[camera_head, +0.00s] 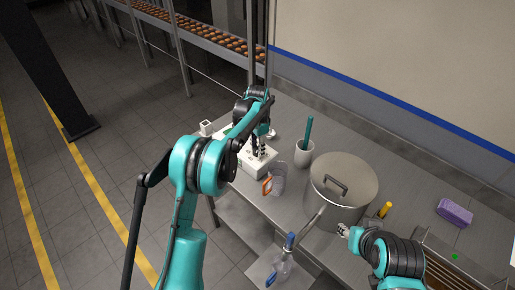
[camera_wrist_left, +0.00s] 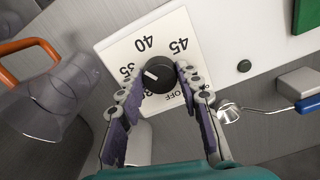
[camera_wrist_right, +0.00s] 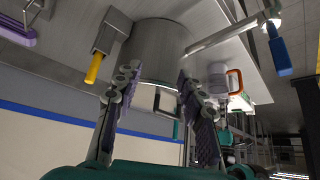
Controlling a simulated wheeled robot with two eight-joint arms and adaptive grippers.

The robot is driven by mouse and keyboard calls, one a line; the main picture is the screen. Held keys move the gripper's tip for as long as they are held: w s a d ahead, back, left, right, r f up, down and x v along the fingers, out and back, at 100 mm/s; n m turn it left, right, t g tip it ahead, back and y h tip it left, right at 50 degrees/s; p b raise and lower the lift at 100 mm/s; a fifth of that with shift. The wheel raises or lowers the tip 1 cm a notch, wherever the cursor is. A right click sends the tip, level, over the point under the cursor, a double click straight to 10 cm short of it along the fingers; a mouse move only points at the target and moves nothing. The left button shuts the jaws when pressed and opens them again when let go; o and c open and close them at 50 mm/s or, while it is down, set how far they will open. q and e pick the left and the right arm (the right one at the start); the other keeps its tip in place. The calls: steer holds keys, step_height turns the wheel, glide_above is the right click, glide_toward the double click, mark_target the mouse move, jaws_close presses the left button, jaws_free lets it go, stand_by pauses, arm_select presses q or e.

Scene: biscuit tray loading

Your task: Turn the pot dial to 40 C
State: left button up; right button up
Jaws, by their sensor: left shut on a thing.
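The dial is a round black knob (camera_wrist_left: 159,77) with a white pointer mark, on a white plate (camera_wrist_left: 115,47) printed 30, 35, 40, 45 and OFF. The mark points left in the left wrist view, roughly toward 35. My left gripper (camera_wrist_left: 161,79) has its fingers on both sides of the knob and is shut on it. In the head view my left gripper (camera_head: 257,148) is over the white control box (camera_head: 260,167), and the knob is hidden. The lidded steel pot (camera_head: 355,186) stands to the right. My right gripper (camera_wrist_right: 156,78) is open and empty near the pot.
A clear jug (camera_head: 279,179) with an orange handle stands beside the control box. A white cup (camera_head: 304,153) with a teal tool stands behind. A blue-handled tool (camera_head: 290,241) is at the table's front.

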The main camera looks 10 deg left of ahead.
arm_select(q)
steer(key=m, duration=0.5)
steer(key=shift+m, duration=0.4)
stand_by(0.4)
steer(key=o, duration=1.2)
steer(key=shift+c, duration=0.2)
steer(key=shift+r, duration=0.1)
step_height(320, 180, up, 12)
steer(key=shift+f, duration=0.2)
